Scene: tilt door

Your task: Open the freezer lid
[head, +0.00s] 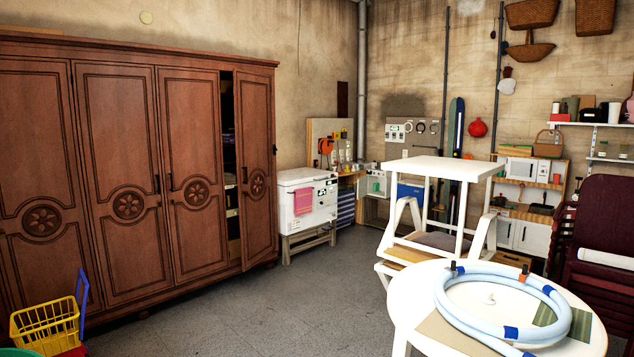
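A white chest freezer (308,205) stands on a low wooden stand near the back corner, right of the wardrobe. Its lid (302,177) looks shut. A pink cloth (304,200) hangs down over its front. My gripper is not in view, so its place and state are hidden.
A brown wardrobe (125,175) lines the left wall with one door ajar. A yellow basket (45,328) is at the lower left. A round white table (405,305) with a coiled hose (450,312) and white stacked furniture (460,168) fill the right. Grey floor (270,305) between is clear.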

